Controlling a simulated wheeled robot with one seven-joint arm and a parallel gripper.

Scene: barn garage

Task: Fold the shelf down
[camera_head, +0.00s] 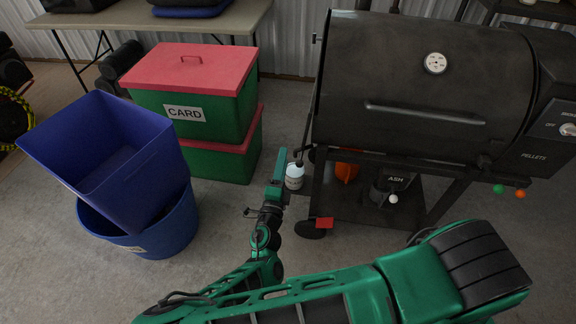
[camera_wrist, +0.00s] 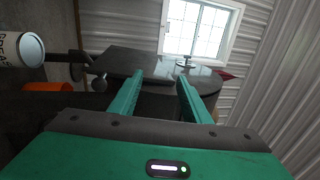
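The grill (camera_head: 400,80) is a black barrel smoker with its lid closed, on the right in the head view. A flat dark panel (camera_wrist: 130,62) beyond my fingers in the wrist view looks like part of the grill; I cannot tell for sure whether it is the shelf or how it is tilted. My gripper (camera_head: 279,165) is low at the left end of the grill in the head view. In the wrist view my gripper (camera_wrist: 160,92) is open, its two green fingers apart with nothing clearly held. Contact with the panel cannot be told.
A white jar (camera_head: 294,177) hangs beside my gripper. An ash bucket (camera_head: 391,188) and an orange container (camera_head: 347,168) are under the grill. Green crates with red lids (camera_head: 190,95) and blue bins (camera_head: 108,150) stand left. Bare floor lies between.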

